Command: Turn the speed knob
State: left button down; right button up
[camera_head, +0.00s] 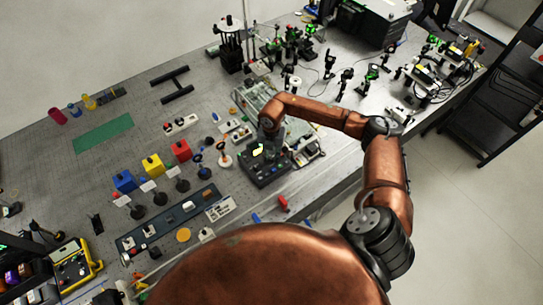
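My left gripper is not in view.
Red (181,150), yellow (152,164) and blue (123,181) blocks stand left of the box, with dark round-based stands before them. A long dark panel (160,232) lies in front. Optics mounts fill the bench behind. A green mat (103,133) lies at the left, with bare bench around it.

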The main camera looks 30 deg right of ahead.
aim_at(272, 158)
jog(key=shift+r, duration=0.1)
notch_tip(272, 158, up, 12)
dwell(0.5)
dwell(0.4)
